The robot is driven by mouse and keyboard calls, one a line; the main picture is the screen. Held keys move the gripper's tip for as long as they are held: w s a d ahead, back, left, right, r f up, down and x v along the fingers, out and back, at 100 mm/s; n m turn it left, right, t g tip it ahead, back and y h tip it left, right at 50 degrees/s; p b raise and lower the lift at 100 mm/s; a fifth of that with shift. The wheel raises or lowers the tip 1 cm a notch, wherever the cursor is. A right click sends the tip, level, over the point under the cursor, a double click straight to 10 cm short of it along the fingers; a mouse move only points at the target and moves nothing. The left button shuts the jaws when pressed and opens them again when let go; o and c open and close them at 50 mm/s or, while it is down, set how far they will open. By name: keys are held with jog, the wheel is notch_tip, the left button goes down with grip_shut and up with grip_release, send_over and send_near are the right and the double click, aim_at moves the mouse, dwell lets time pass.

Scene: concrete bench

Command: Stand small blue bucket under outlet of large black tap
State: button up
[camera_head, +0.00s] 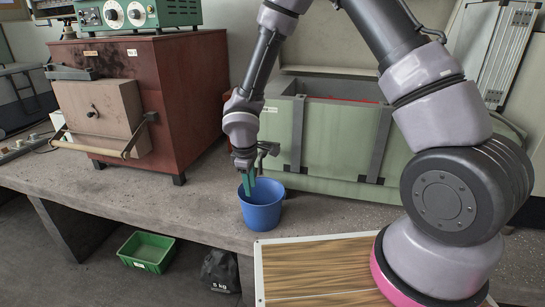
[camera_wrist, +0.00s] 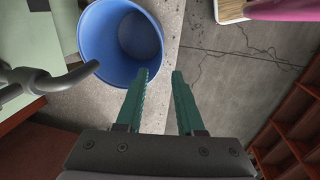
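The small blue bucket (camera_head: 262,210) stands upright on the bench near its front edge; its open mouth also shows in the wrist view (camera_wrist: 122,42). The large black tap (camera_head: 267,150) is partly hidden behind my arm in the head view. In the wrist view the tap's curved spout (camera_wrist: 62,80) comes in from the left, and its end overlaps the bucket's left rim. My gripper (camera_head: 248,188) points down at the bucket's rim. In the wrist view its green fingers (camera_wrist: 160,73) are apart with nothing clamped between them, the left fingertip overlapping the rim.
A pale green tank (camera_head: 330,145) stands behind the bucket. A red-brown furnace (camera_head: 190,100) is at the left. A wood-topped board (camera_head: 315,270) lies at the front right. A green crate (camera_head: 147,250) and a black bag (camera_head: 220,270) are below the bench. The bench left of the bucket is clear.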

jog(key=w+d+r+m+t, duration=0.1)
jog(key=d+r+m, duration=0.3)
jog(key=d+r, duration=0.55)
jog(key=w+d+r+m+t, duration=0.1)
jog(key=d+r+m, duration=0.4)
jog(key=r, duration=0.8)
jog(key=s+d+r+m+t+y, duration=0.1)
jog(key=s+d+r+m, duration=0.3)
jog(key=s+r, duration=0.4)
jog(key=s+d+r+m+t+y, duration=0.1)
jog(key=s+d+r+m+t, duration=0.1)
jog(key=s+d+r+m, duration=0.3)
jog(key=s+d+r, duration=0.2)
jog(key=s+r, duration=0.1)
jog(key=r, duration=0.1)
jog(key=shift+y, duration=0.4)
